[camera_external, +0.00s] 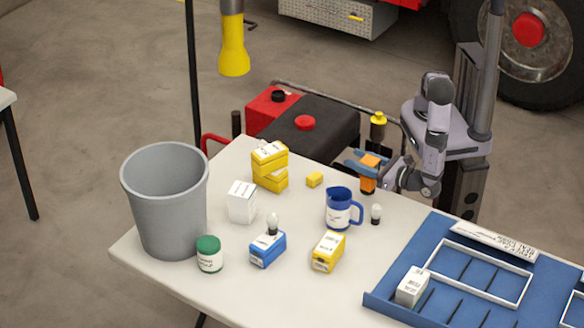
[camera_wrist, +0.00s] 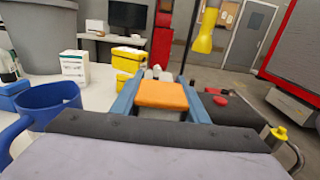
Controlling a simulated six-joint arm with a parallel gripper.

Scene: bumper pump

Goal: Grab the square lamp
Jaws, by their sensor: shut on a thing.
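My gripper (camera_external: 363,166) has blue fingers and is at the far right side of the table, behind the blue mug. It is shut on a boxy orange object (camera_external: 370,174) that fits the square lamp. In the wrist view the orange lamp (camera_wrist: 162,96) sits between the two blue fingers, its flat orange face showing. The lamp looks upright, with a darker lower part in the external view. I cannot tell whether its base touches the table.
A blue mug (camera_external: 340,212) and a small bulb (camera_external: 376,213) stand close by. Yellow boxes (camera_external: 270,167), a white box (camera_external: 241,203), a blue box (camera_external: 267,250) and a grey bin (camera_external: 165,205) are further left. A blue tray (camera_external: 385,300) lies front right.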

